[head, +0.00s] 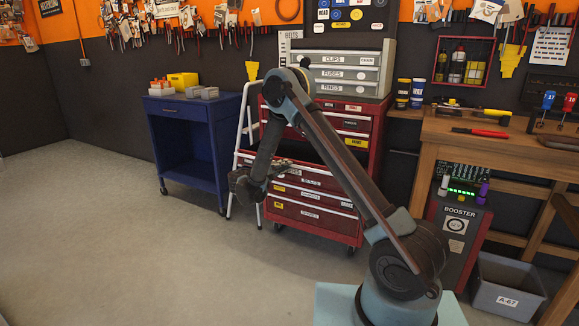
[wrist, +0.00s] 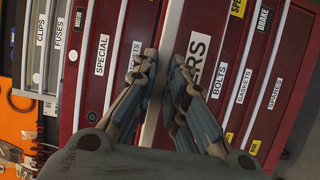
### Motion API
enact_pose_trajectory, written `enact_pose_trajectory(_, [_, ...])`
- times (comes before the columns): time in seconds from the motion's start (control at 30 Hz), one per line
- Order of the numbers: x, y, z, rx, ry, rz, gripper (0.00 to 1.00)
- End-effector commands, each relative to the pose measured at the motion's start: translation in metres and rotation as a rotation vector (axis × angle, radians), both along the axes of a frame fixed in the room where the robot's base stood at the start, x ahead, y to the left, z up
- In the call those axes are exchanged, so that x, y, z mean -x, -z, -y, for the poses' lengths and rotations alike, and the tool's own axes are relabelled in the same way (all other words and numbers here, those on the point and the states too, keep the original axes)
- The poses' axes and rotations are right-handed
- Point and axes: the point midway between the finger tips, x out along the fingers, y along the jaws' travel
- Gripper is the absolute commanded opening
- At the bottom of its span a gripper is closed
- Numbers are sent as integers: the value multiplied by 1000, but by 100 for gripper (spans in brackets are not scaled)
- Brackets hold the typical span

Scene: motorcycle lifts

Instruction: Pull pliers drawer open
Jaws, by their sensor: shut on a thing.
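The pliers drawer (wrist: 205,30) is a red front in the tool cabinet, its white label partly covered so that only "ERS" reads in the wrist view. Its front stands out from the drawers above, with a dark gap behind its pale top edge (wrist: 150,125). In the head view a dark open space (head: 328,157) shows above it. My gripper (wrist: 165,63) is shut on the drawer's top edge, one finger on each side. In the head view my arm hides part of the cabinet, and the exact contact is hard to see.
The red cabinet (head: 355,107) has more drawers above and below, with BOLTS (wrist: 219,80) just beneath. A white stepladder (head: 234,165) and a blue cart (head: 182,115) stand to its left. A workbench (head: 470,130) is at the right. The grey floor (head: 110,220) at front left is clear.

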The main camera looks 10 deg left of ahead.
Motion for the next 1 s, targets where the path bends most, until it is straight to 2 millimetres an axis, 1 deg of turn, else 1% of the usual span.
enact_pose_trajectory(0.1, [6, 2, -2, -3, 2, -4, 0])
enact_pose_trajectory(0.2, [8, 2, -2, -3, 3, -4, 0])
enact_pose_trajectory(0.53, [8, 2, -3, -4, 3, -4, 0])
enact_pose_trajectory(0.57, [8, 2, -3, -4, 3, -4, 17])
enact_pose_trajectory(0.6, [8, 2, -3, -3, 3, -4, 26])
enact_pose_trajectory(0.63, [8, 2, -3, -3, 3, -4, 32])
enact_pose_trajectory(1.0, [9, 1, -4, -1, 1, -1, 32])
